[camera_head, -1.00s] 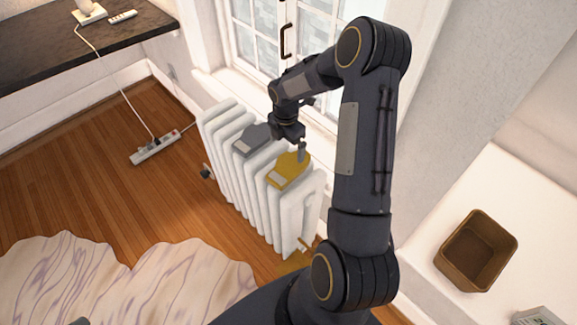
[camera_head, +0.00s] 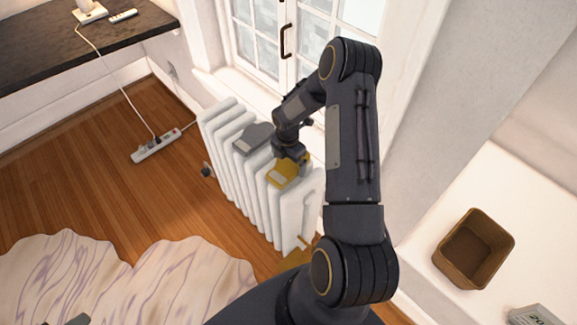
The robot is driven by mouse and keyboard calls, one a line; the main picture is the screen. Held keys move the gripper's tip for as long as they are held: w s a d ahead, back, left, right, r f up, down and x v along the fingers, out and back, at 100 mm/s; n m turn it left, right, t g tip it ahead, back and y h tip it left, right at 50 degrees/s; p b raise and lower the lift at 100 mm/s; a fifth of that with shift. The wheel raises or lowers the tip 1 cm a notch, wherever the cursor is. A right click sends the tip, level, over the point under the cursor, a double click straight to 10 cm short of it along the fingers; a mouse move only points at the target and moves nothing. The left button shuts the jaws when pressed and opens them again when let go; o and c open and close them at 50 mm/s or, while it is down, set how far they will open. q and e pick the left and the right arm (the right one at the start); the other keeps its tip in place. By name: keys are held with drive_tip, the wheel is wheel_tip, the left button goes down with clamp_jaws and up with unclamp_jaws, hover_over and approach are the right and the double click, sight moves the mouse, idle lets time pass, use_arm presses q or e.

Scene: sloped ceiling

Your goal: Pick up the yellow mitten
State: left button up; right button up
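The yellow mitten (camera_head: 283,175) lies on top of the white radiator (camera_head: 228,178), near its right end. My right gripper (camera_head: 296,162) is directly over the mitten's far part, with its fingertips down at or very close to it. The gripper body hides part of the mitten, and I cannot tell whether the fingers are open or shut. A grey mitten (camera_head: 253,138) lies on the radiator to the left of the yellow one. Only a small dark piece of my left arm shows at the bottom left; its gripper is out of view.
A window (camera_head: 310,40) is behind the radiator. A brown basket (camera_head: 474,249) stands on the white surface at the right. A power strip (camera_head: 156,146) lies on the wooden floor, left of the radiator. A pale rug (camera_head: 130,285) covers the floor at lower left.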

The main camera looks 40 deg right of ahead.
drive_tip(key=c, duration=0.7)
